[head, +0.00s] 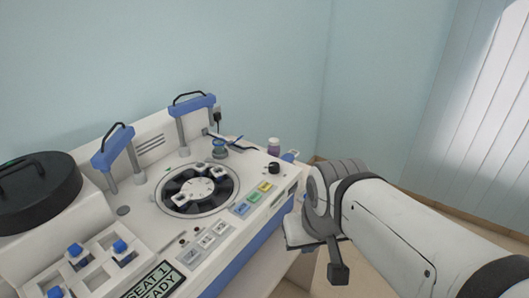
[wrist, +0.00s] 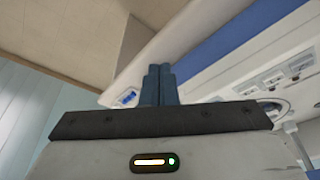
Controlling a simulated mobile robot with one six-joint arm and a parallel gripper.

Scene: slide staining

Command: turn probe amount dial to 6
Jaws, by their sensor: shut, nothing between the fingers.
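A black dial knob (head: 274,168) stands on the white top of the staining machine (head: 282,186), near its right end. It may be the probe amount dial, but its label and setting are too small to read. My gripper shows in the wrist view, its two dark blue fingers (wrist: 159,67) shut together and empty. In the head view my wrist is beside the machine's right front edge, apart from the knob, and the fingers are hidden behind it. The wrist view looks along the machine's white and blue side, and the knob cannot be made out there.
Coloured buttons (head: 250,202) lie left of the knob. A round black rotor (head: 197,190), blue-topped posts (head: 193,104) and small bottles (head: 273,146) stand on the machine. Air above the knob is clear.

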